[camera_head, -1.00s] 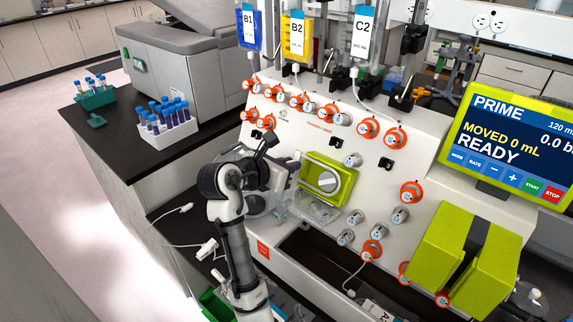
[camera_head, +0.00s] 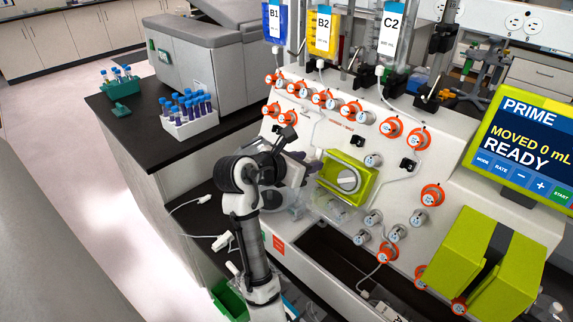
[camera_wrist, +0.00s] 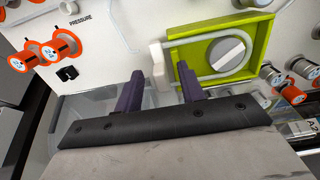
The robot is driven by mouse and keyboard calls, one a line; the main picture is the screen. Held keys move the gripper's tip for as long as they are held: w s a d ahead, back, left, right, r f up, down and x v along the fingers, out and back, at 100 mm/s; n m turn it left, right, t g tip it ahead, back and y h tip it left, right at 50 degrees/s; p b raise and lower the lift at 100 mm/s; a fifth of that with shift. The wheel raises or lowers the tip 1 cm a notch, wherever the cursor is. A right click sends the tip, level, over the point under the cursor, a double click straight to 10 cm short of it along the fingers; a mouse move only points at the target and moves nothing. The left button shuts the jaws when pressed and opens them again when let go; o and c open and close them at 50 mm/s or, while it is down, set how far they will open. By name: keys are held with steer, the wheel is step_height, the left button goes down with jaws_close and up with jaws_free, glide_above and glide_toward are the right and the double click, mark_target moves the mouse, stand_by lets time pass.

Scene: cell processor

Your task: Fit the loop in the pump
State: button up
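The pump (camera_head: 331,186) is a lime-green frame around a round grey rotor knob (camera_head: 347,181) on the white machine front. In the wrist view, the pump (camera_wrist: 174,32) fills the upper right, with the rotor (camera_wrist: 226,54) inside. The loop (camera_wrist: 262,62) is a pale tube running around the rotor within the frame. Its white end block (camera_wrist: 159,64) is at the pump's left edge, beyond the gap between my fingers. My gripper (camera_wrist: 157,82) has two purple fingers standing apart with nothing visibly clamped. In the head view, my arm's wrist mostly hides the fingers.
Orange and grey valve knobs (camera_head: 392,127) surround the pump. A clear tray (camera_head: 330,208) juts out below it. Lime-green blocks (camera_head: 455,245) and a screen (camera_head: 535,140) reading READY are at right. Bags (camera_head: 323,35) hang above. A tube rack (camera_head: 190,125) stands on the left bench.

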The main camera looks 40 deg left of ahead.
steer(key=b+v, duration=0.2)
steer(key=v, duration=1)
steer(key=shift+s, duration=0.25)
steer(key=shift+a, duration=0.15)
